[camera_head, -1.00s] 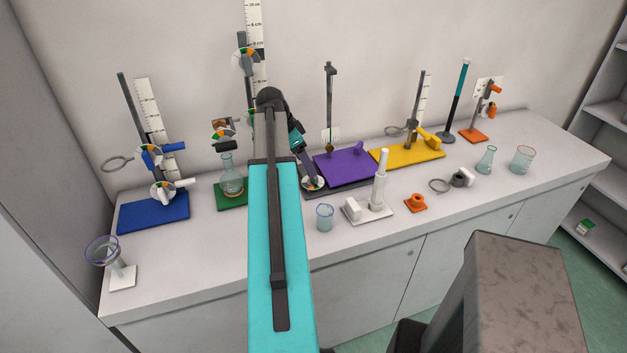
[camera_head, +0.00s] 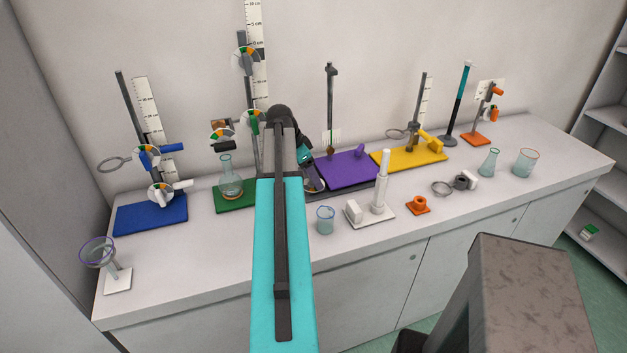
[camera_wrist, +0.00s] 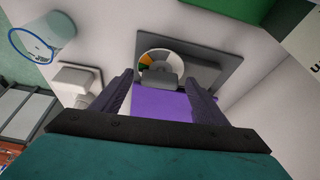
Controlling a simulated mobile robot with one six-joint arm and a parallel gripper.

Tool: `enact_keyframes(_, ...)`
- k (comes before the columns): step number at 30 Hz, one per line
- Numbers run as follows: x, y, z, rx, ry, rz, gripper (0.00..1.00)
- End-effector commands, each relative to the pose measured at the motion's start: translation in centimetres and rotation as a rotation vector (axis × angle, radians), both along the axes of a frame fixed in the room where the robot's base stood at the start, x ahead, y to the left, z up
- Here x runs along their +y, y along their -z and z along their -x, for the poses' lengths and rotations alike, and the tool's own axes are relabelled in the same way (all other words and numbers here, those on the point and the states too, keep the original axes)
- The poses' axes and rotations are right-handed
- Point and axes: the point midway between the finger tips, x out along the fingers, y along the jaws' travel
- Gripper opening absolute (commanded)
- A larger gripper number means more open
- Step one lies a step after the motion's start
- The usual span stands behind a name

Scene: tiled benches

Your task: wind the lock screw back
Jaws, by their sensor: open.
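In the wrist view a round dial (camera_wrist: 148,57) with green, orange and grey sectors sits on a dark grey base plate (camera_wrist: 213,58). A grey screw knob (camera_wrist: 157,81) stands out in front of the dial. My gripper (camera_wrist: 160,84) is open, with one finger on each side of the knob; I cannot tell whether either touches it. A purple plate (camera_wrist: 160,104) lies just beyond, between the fingers. In the head view the purple plate (camera_head: 352,172) is on the bench, and my arm hides most of the dial and gripper.
A white stand (camera_head: 372,214) and a small beaker (camera_head: 325,220) are close to the right of my arm. The green base (camera_head: 228,203) with a flask (camera_head: 230,180) is to its left. A blue-based stand (camera_head: 140,220) is further left. The front bench strip is mostly clear.

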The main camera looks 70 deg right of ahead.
Motion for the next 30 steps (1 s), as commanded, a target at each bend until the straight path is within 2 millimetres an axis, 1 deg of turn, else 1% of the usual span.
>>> enact_keyframes(2, -0.01, -0.02, 0.01, 0.0, 0.0, 0.0, 0.66)
enact_keyframes(3, 0.0, -0.02, 0.02, 0.0, 0.0, 0.0, 0.59)
enact_keyframes(10, -0.02, -0.03, 0.04, 0.0, 0.001, 0.0, 0.2)
enact_keyframes(11, -0.02, -0.03, 0.04, 0.0, 0.001, 0.0, 0.18)
enact_keyframes(17, 0.06, -0.03, 0.12, -0.001, -0.04, 0.001, 0.18)
enact_keyframes(30, 0.17, -0.08, 0.36, -0.002, -0.314, 0.002, 0.18)
